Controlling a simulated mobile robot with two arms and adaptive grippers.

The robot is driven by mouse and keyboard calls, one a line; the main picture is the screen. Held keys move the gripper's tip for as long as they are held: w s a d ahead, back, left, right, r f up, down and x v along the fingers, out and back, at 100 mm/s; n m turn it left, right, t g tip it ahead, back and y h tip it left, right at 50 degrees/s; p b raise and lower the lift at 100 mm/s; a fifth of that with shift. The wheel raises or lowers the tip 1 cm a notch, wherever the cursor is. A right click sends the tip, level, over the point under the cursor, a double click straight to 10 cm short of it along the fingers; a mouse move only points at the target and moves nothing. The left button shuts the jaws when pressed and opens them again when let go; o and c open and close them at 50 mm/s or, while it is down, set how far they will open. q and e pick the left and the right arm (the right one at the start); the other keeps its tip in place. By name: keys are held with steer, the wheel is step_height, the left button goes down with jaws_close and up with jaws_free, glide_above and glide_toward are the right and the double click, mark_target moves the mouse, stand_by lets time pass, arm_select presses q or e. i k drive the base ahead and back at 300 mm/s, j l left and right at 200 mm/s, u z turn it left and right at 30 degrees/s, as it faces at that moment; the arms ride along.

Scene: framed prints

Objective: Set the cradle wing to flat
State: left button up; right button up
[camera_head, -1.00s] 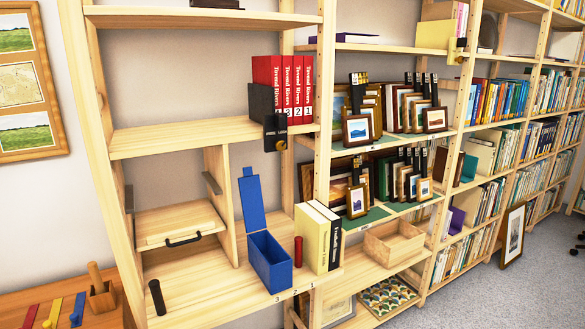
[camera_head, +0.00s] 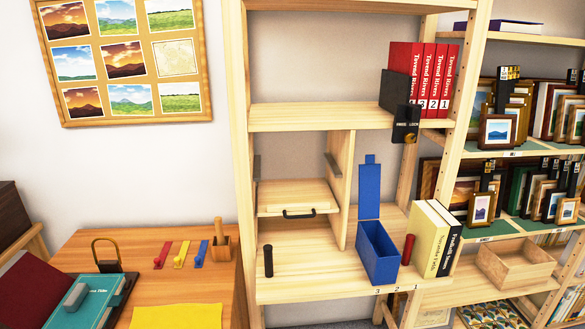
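No cradle wing can be made out for certain. At the lower left, on the wooden desk (camera_head: 190,275), lies a teal book (camera_head: 100,303) with a grey block (camera_head: 75,297) on it. A dark red panel (camera_head: 28,293) beside it, cut by the left edge, looks tilted; it may be the other cover or part of a cradle, I cannot tell. A dark edge shows along the teal book's right side. Neither of my grippers is in view.
A yellow sheet (camera_head: 178,316) and red, yellow and blue tagged pieces (camera_head: 180,255) lie on the desk beside a wooden holder (camera_head: 221,243). A looped object (camera_head: 107,257) stands behind the book. The shelf (camera_head: 330,290) at right holds a blue box (camera_head: 379,253) and red binders (camera_head: 432,80).

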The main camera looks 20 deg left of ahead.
mark_target(31, 290)
steer(key=u, duration=2.35)
